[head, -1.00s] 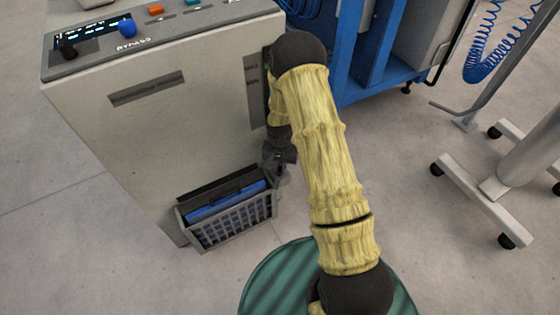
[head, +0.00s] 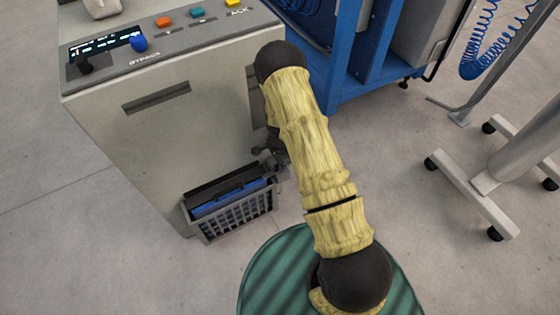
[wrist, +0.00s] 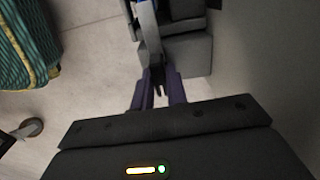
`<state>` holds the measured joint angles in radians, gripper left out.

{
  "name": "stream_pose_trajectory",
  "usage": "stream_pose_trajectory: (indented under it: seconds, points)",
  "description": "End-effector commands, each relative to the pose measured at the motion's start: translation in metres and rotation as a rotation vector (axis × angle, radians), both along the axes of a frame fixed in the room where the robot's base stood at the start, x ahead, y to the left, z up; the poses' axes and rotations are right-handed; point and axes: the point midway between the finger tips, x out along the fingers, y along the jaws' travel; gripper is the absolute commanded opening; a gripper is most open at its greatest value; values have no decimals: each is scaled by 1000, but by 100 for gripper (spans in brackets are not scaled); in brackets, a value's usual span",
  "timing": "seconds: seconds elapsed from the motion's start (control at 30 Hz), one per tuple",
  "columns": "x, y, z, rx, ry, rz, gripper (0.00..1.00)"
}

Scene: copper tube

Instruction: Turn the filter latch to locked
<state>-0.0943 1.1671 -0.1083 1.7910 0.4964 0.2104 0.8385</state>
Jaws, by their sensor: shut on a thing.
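The grey slotted filter housing (head: 237,214) is on the cabinet's lower right side, with a blue filter part (head: 228,196) and a dark handle-like bar inside. My gripper (head: 271,153) is low beside the cabinet, just above the housing's right end. In the wrist view my gripper (wrist: 157,88) points down, its fingers closed around a narrow dark piece, seemingly the filter latch (wrist: 155,70). A grey strip (wrist: 146,32) and grey block (wrist: 188,52) lie just beyond the fingertips. The fingers hide most of the latch, so I cannot tell its angle.
The cabinet (head: 160,135) has a top panel with a blue knob (head: 139,44) and coloured buttons. A blue frame (head: 350,60) stands behind. A wheeled stand (head: 490,180) is at right. A green striped drum-like shape (head: 275,275) is at front. Floor between is clear.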

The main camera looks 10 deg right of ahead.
Motion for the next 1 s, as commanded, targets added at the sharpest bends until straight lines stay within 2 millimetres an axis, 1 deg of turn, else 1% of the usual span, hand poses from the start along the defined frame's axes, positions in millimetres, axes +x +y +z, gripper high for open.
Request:
stream_pose_trajectory:
  seconds: [0.2,0.57,0.6,0.67,0.7,1.0]
  points:
    - [1,-1,1,-2,-2,-47,0]
    - [1,-1,0,-1,-3,-54,0]
    - [1,-1,0,-1,-3,-54,16]
    - [1,-1,0,0,-2,-54,28]
    - [1,-1,0,-1,-1,-53,36]
    - [0,0,1,0,-1,-51,36]
